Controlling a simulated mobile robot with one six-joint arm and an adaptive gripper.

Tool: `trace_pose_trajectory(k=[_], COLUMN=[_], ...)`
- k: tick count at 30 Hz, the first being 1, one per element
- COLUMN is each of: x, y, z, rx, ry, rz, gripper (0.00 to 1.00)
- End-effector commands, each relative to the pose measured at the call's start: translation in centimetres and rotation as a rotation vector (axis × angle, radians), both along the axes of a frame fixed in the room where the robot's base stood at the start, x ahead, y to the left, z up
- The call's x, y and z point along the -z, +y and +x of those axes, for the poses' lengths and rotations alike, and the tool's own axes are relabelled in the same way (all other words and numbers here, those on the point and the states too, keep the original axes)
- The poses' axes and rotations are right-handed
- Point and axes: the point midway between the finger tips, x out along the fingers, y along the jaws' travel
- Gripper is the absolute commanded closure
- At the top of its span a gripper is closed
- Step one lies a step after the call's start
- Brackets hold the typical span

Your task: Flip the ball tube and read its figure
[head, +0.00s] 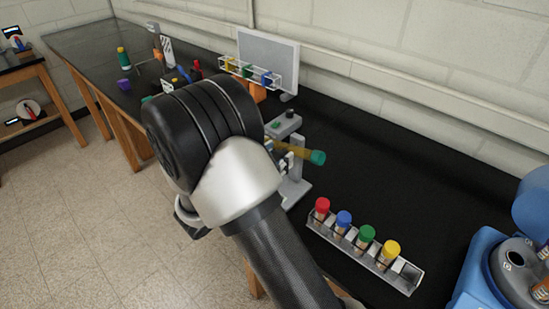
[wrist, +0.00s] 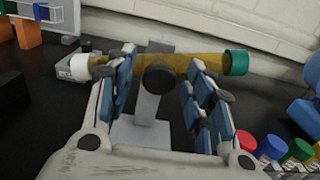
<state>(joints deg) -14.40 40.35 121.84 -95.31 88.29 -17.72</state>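The ball tube (wrist: 175,66) is an amber tube lying nearly level across the wrist view. It has a green cap (wrist: 238,62) at its right end and a pale end (wrist: 78,66) at its left. It is carried on a grey stand (wrist: 146,108) with a dark round knob (wrist: 158,77) at the middle. My gripper (wrist: 162,60) is open, one blue-padded finger on each side of the knob. The fingertips overlap the tube in the picture; whether they touch it I cannot tell. In the head view my arm hides most of the gripper and the tube's left part; the green-capped end (head: 317,157) shows.
A grey rack (head: 346,245) with several coloured-capped vials stands right of the stand. A blue machine (head: 481,285) is at the far right. A clear rack (head: 246,70) and a grey panel (head: 268,55) stand behind. Black bench top (head: 400,170) is clear between stand and wall.

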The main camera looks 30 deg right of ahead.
Motion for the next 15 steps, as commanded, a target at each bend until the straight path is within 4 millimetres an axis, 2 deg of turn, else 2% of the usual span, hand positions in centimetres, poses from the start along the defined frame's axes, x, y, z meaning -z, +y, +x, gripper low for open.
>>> trace_pose_trajectory(k=[2, 15], x=[0.00, 0.02], y=[0.02, 0.04], z=[0.00, -0.01], rx=[0.000, 0.000], ry=[0.000, 0.000], rz=[0.000, 0.000], gripper=[0.58, 0.88])
